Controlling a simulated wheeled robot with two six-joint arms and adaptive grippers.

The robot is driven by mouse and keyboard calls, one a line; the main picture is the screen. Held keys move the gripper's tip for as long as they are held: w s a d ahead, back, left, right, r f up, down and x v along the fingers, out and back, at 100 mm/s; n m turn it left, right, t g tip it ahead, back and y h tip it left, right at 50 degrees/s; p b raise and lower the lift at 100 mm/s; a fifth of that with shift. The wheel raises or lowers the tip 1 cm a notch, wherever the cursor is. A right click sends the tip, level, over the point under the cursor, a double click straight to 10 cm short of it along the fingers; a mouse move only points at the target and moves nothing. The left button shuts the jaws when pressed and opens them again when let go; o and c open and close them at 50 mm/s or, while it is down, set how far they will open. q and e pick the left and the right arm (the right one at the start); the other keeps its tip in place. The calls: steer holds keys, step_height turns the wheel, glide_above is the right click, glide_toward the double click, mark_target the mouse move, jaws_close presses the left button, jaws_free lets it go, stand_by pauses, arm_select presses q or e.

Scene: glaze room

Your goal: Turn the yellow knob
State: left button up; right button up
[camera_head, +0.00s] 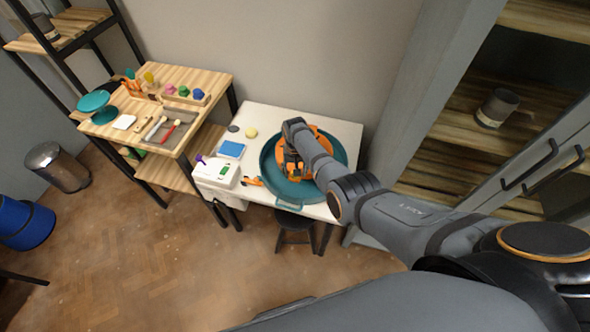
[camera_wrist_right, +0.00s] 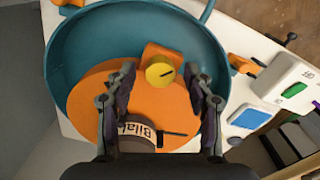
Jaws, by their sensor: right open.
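The yellow knob (camera_wrist_right: 157,74) is a round face with a dark line mark, on an orange mount inside the teal basin (camera_wrist_right: 68,48) in the right wrist view. My right gripper (camera_wrist_right: 162,71) is open, its fingers on either side of the knob in the picture. I cannot tell how far apart in depth they are. A dark cylinder with a "Bilal" label (camera_wrist_right: 139,130) sits on the orange disc (camera_wrist_right: 90,100), near the palm. In the head view my right gripper (camera_head: 292,166) is over the basin (camera_head: 330,183) and hides the knob. My left gripper is not in view.
Beside the basin on the white table (camera_head: 262,112) are a white box with a green button (camera_head: 217,172), a blue sponge-like block (camera_head: 231,149) and a pale yellow round (camera_head: 251,132). A wooden shelf table (camera_head: 203,78) stands left. A cabinet (camera_head: 480,140) stands right.

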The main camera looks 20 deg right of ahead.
step_height(320, 180, up, 12)
stand_by(0.4)
stand_by(0.3)
